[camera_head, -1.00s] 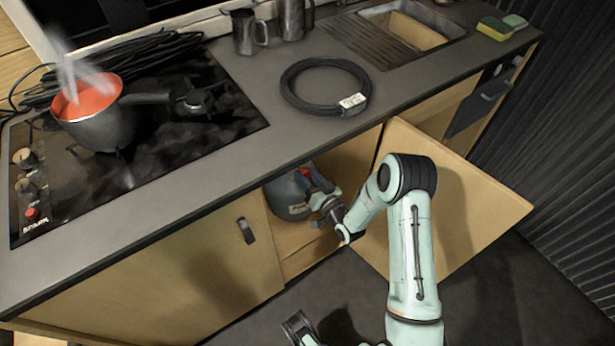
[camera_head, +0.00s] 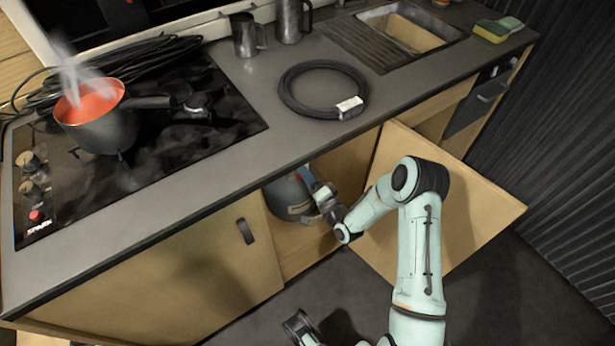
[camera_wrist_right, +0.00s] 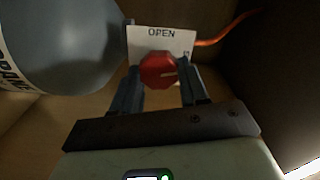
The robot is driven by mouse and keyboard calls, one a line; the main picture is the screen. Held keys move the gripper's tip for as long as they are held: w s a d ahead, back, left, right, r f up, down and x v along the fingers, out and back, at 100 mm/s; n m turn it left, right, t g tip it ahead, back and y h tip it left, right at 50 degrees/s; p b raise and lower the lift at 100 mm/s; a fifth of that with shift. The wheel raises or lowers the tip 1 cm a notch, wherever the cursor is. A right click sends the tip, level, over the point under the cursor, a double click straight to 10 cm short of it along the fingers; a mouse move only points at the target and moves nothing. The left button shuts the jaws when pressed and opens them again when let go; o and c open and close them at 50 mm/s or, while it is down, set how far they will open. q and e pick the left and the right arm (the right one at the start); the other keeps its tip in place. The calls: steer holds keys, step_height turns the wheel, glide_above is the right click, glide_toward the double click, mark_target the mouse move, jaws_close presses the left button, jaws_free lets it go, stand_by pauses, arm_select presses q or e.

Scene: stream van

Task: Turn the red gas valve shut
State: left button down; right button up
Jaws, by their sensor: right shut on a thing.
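The red gas valve (camera_wrist_right: 158,69) is a round red knob with a pale mark, in front of a white plate (camera_wrist_right: 180,38) lettered "OPEN". In the right wrist view my right gripper (camera_wrist_right: 160,80) has one finger on each side of the knob, shut on it. In the head view the right gripper (camera_head: 318,187) reaches into the open cupboard, beside a grey-blue gas bottle (camera_head: 288,196); the knob is hidden there. The bottle also shows in the right wrist view (camera_wrist_right: 70,45).
The cupboard door (camera_head: 480,205) stands open to the right of my arm. The counter edge lies above the opening. A steaming pot (camera_head: 105,130) of red liquid stands on the hob (camera_head: 190,140). A coiled black cable (camera_head: 300,105) lies on the counter. An orange hose (camera_wrist_right: 225,30) runs behind the valve.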

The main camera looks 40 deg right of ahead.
arm_select(q)
steer(key=shift+s+d+r, duration=0.25)
steer(key=shift+s+r, duration=0.15)
steer(key=shift+s, duration=0.15)
arm_select(e)
steer(key=shift+f+m, duration=0.1)
steer(key=shift+m, duration=1.4)
arm_select(q)
steer(key=shift+p, duration=0.3)
arm_select(e)
steer(key=shift+a, duration=0.1)
steer(key=o, duration=1.1)
steer(key=shift+c, duration=0.2)
arm_select(q)
steer(key=shift+s+d+r+g+h+p, duration=0.15)
steer(key=shift+s+d+r+g+p, duration=0.15)
steer(key=shift+s+r+p, duration=0.25)
steer(key=shift+s+d+r+g+h+p, duration=0.15)
steer(key=shift+s+d+r+g+p, duration=0.25)
steer(key=shift+s, duration=0.3)
arm_select(e)
steer(key=s+a, duration=0.1)
steer(key=s, duration=1.2)
steer(key=shift+s+a, duration=0.2)
steer(key=shift+s, duration=0.05)
arm_select(q)
steer(key=shift+a, duration=0.1)
